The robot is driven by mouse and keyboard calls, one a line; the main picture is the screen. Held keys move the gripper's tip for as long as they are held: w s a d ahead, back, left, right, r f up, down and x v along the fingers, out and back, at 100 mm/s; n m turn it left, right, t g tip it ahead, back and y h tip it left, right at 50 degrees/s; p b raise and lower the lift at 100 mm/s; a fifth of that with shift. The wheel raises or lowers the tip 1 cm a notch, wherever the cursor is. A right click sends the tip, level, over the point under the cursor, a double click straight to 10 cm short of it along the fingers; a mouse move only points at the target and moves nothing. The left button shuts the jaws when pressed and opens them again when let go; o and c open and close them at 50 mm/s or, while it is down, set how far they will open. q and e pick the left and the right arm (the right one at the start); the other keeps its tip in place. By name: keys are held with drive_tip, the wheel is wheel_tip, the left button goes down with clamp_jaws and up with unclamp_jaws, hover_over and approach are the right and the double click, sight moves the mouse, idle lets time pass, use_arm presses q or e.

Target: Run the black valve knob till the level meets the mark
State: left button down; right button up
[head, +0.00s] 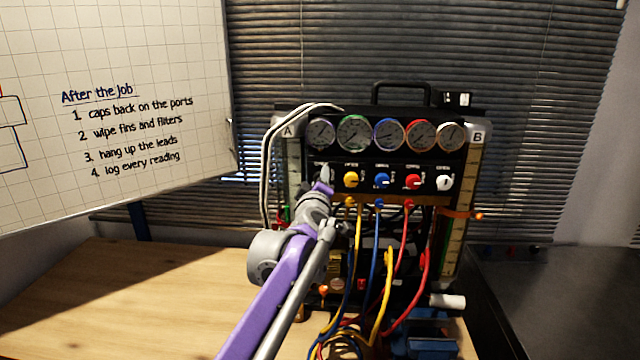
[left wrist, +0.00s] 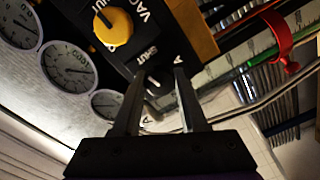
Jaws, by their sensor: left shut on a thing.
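My left gripper (head: 325,176) is at the leftmost knob place on the gauge panel, left of the yellow knob. In the left wrist view its two fingers (left wrist: 160,76) stand either side of the black valve knob (left wrist: 153,84), shut on it, beside the word SHUT. The knob is mostly hidden by the gripper in the head view. The sight tube (left wrist: 215,73) beside label A shows a green column (left wrist: 262,56) and a red ring mark (left wrist: 284,42). Green shows close by the ring; I cannot tell whether its end meets it. My right gripper is not in view.
Yellow (head: 351,180), blue (head: 381,181), red (head: 413,181) and white (head: 444,182) knobs sit to the right, under several gauges (head: 387,135). Coloured hoses (head: 374,262) hang below. Tube B (head: 460,195) is at the right. The wooden bench (head: 150,290) is clear at left.

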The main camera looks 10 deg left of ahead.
use_arm(q)
drive_tip(key=shift+m, duration=1.3)
drive_tip(key=shift+c, duration=2.2)
unclamp_jaws()
drive_tip(key=s+b, duration=0.2)
drive_tip(key=s, duration=0.8)
drive_tip(key=shift+s+d, duration=0.2)
drive_tip(key=shift+s, duration=0.2)
